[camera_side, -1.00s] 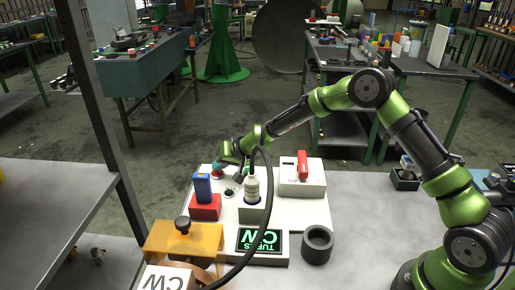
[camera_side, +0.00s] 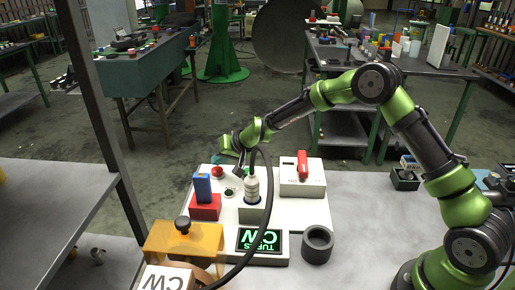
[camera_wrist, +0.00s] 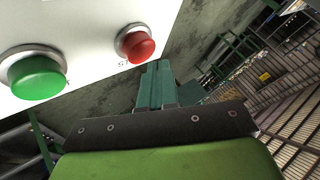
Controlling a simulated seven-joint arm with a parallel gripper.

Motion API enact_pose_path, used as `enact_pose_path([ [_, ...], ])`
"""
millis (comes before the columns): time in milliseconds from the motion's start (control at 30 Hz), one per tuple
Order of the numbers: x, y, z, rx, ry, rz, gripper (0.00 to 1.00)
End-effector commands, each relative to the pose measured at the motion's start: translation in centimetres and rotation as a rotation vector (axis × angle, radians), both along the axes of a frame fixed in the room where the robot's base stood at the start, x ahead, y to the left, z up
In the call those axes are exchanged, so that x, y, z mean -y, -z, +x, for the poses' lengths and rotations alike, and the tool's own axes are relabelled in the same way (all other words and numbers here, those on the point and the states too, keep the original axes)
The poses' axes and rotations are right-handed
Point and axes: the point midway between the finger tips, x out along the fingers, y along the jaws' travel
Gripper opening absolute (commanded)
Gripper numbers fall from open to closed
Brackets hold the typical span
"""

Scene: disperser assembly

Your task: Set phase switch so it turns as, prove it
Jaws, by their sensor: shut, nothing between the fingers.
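My gripper (camera_side: 227,152) is shut and empty, raised over the back left of the white panel (camera_side: 308,213). In the wrist view its teal fingers (camera_wrist: 156,82) are together, close to a red button (camera_wrist: 134,43) but apart from it. A green button (camera_wrist: 37,74) sits left of it. The red button (camera_side: 217,172) also shows in the side view. A red handle (camera_side: 302,165) stands on a white box (camera_side: 300,187); a blue lever (camera_side: 202,187) stands on a red base (camera_side: 204,210). I cannot tell which is the phase switch.
A grey connector (camera_side: 252,185) with a black cable (camera_side: 267,190) arching over the panel stands in a socket. An orange guard (camera_side: 185,243) with a dark knob, a white CW block (camera_side: 166,277) and a dark ring (camera_side: 317,244) are at the front.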

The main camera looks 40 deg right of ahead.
Motion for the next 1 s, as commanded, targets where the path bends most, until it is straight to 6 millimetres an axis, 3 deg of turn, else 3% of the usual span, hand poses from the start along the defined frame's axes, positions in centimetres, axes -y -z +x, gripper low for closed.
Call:
enact_pose_path([
  [300, 0.0, -0.3, 0.1, 0.002, 0.0, 0.0, 0.0],
  [733, 0.0, -4.4, 0.1, 0.005, 0.0, -0.001, 0.0],
  [1000, 0.0, -5.1, 0.1, 0.003, 0.001, -0.001, 0.0],
])
